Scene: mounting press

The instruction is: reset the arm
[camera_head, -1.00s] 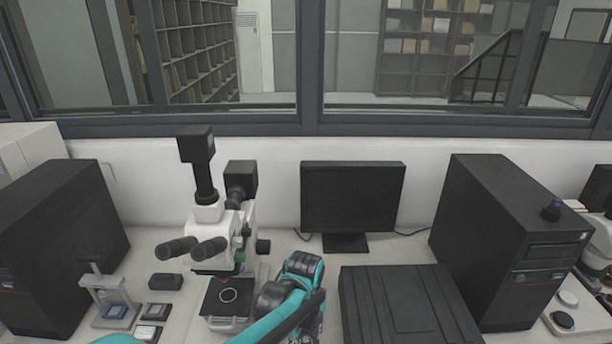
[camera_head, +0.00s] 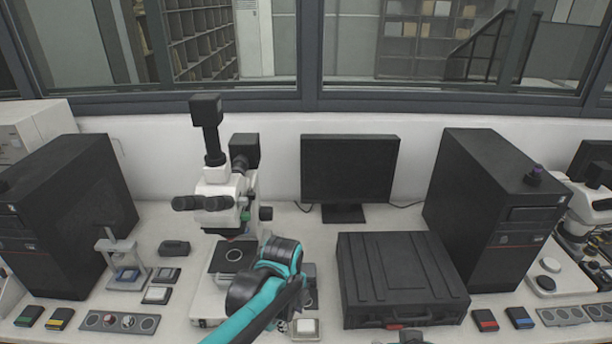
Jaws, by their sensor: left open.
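My left arm, teal and black, reaches in from the bottom and bends in front of the microscope. Its gripper (camera_head: 306,298) hangs at the bend's right side, partly hidden by the arm, open above the bench near a small white-topped block (camera_head: 306,328). I see nothing held in it. The small mounting press (camera_head: 117,246) stands at the left with a blue piece on its base.
The microscope (camera_head: 216,190) stands close behind my left arm. A black case (camera_head: 395,265) lies to the right, before the monitor (camera_head: 350,170). Black computer towers (camera_head: 490,200) flank the bench. Small coloured boxes (camera_head: 60,318) and a round-welled tray (camera_head: 120,321) line the front left.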

